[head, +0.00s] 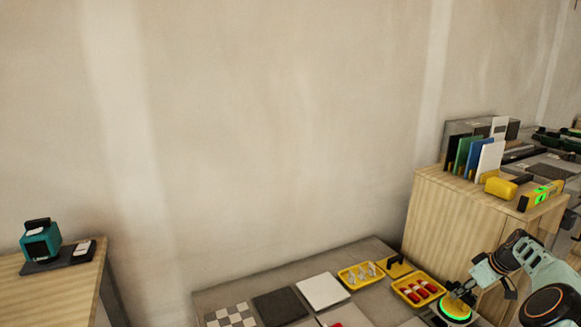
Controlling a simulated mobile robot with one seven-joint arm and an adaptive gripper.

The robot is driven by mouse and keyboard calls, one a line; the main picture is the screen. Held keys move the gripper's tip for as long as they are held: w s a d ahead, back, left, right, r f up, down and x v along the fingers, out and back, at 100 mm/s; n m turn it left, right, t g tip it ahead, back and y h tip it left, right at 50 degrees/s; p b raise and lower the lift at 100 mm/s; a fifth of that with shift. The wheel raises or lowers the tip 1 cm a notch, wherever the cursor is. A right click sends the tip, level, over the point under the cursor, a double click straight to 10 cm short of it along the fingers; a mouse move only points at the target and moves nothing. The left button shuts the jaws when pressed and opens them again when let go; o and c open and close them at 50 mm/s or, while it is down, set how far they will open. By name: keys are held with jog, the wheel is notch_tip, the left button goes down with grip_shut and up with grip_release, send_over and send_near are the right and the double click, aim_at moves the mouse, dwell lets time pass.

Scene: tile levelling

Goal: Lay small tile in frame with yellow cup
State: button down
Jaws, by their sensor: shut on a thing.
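My gripper (461,291) is at the lower right and is shut on the yellow cup (455,308), a round yellow piece with a bright green face or ring. The cup is low over a grey-edged spot at the right end of the low grey table; I cannot tell whether it touches what is below. No small tile can be told apart under the cup. On the table lie a checkered tile (230,316), a dark tile (280,306) and a white tile (322,291). The frame cannot be made out for certain, as the picture cuts off the table's front.
A yellow tray with pale clips (361,276) and a yellow tray with red pieces (417,290) stand left of my gripper. A wooden cabinet (452,225) with upright boards and a yellow level (541,196) stands behind. A teal device (41,240) sits far left.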

aim_at(456, 304)
jog(key=shift+f+b, duration=1.3)
jog(key=shift+f, duration=0.2)
jog(key=shift+f+b, duration=0.7)
jog(key=shift+f, duration=0.3)
dwell(0.8)
jog(key=c, duration=1.8)
grip_release()
jog(key=shift+o, duration=0.2)
jog(key=shift+f, duration=0.1)
jog(key=shift+s, duration=0.1)
